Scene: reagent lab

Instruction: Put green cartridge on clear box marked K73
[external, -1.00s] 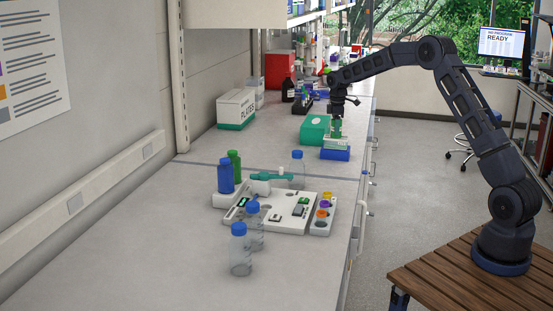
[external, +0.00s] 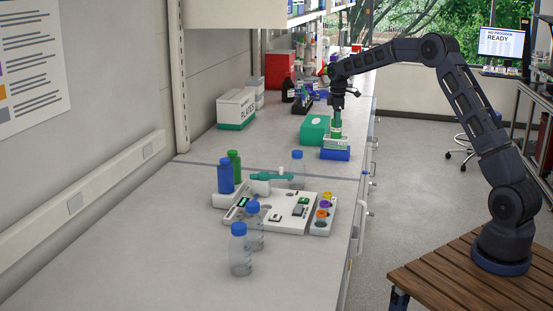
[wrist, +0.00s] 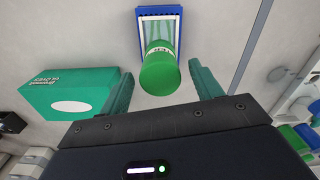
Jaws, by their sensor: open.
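The green cartridge (external: 336,127), with a pale label band, stands upright on a clear box (external: 334,144) with a blue base, far along the bench. In the wrist view the cartridge (wrist: 159,72) shows its round green end towards me. The clear box (wrist: 185,25) lies beneath it with its blue edge showing. My gripper (external: 338,107) is open, just above the cartridge. In the wrist view my fingers (wrist: 161,80) are spread on either side of its top, with gaps. I cannot read any K73 marking on the box.
A green carton (external: 314,129) stands close to the left of the clear box. A white and green PLATES box (external: 236,108) is further left. A white device (external: 280,211), blue-capped bottles (external: 241,250) and a green bottle (external: 235,165) stand nearer. The front left bench is clear.

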